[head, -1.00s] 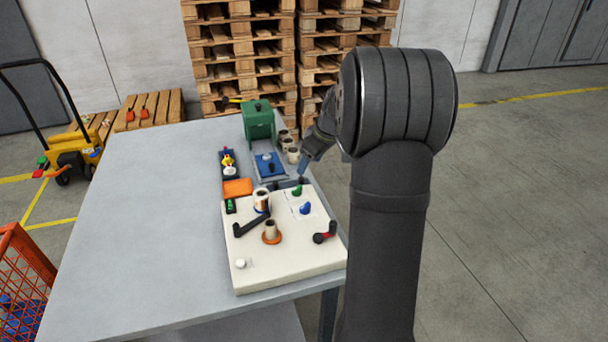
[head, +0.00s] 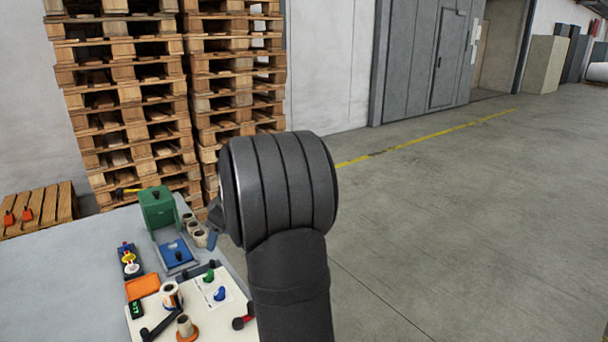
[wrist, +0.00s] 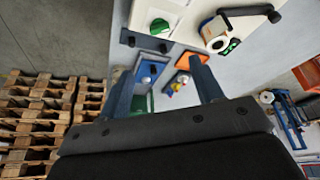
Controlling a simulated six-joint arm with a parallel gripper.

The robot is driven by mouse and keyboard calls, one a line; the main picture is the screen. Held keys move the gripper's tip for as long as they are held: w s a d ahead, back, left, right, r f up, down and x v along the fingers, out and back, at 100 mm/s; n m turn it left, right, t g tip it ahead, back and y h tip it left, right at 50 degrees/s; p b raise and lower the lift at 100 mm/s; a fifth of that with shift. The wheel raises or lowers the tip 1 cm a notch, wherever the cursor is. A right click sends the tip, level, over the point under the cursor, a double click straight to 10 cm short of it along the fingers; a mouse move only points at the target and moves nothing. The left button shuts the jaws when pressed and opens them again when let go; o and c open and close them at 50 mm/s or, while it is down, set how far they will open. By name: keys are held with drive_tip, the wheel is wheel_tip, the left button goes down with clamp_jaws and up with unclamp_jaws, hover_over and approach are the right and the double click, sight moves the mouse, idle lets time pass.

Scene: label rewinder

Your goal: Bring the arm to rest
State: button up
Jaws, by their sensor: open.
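My gripper (wrist: 161,66) is open and empty in the wrist view, its two blue-grey fingers apart above the table. In the head view my dark arm hides most of it; a bit of one finger (head: 212,240) shows beside the cardboard cores. The cream rewinder panel (head: 235,327) is on the table. It carries a green knob (head: 209,275), a blue knob (head: 220,294), a label roll (head: 171,296) and a core on an orange flange (head: 186,328). The gripper looks clear of all these. The panel's lower part is outside the head view.
On the grey table (head: 60,290) are a green box-like device (head: 158,208), a blue plate (head: 176,254), an orange block (head: 142,286) and several cardboard cores (head: 200,238). Pallet stacks (head: 125,110) stand behind. The floor (head: 450,220) to the right is clear.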

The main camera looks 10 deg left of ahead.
sight(208, 273)
drive_tip(key=x, duration=1.5)
drive_tip(key=shift+f, duration=0.25)
drive_tip(key=v, duration=1.8)
drive_tip(key=x, duration=1.7)
drive_tip(key=shift+s+a+f, duration=0.1)
drive_tip(key=shift+f, duration=0.15)
drive_tip(key=shift+a+f, duration=0.15)
drive_tip(key=shift+f, duration=0.1)
drive_tip(key=shift+m, duration=0.6)
drive_tip(key=shift+s+r+m+t+h, duration=0.1)
drive_tip(key=shift+m+t+h, duration=0.4)
drive_tip(key=shift+m, duration=1)
drive_tip(key=shift+s+m+t+h, duration=0.15)
drive_tip(key=shift+m+t, duration=0.55)
drive_tip(key=shift+m, duration=0.8)
drive_tip(key=shift+w+r, duration=0.1)
drive_tip(key=shift+r, duration=0.1)
drive_tip(key=v, duration=0.6)
drive_tip(key=shift+r, duration=0.3)
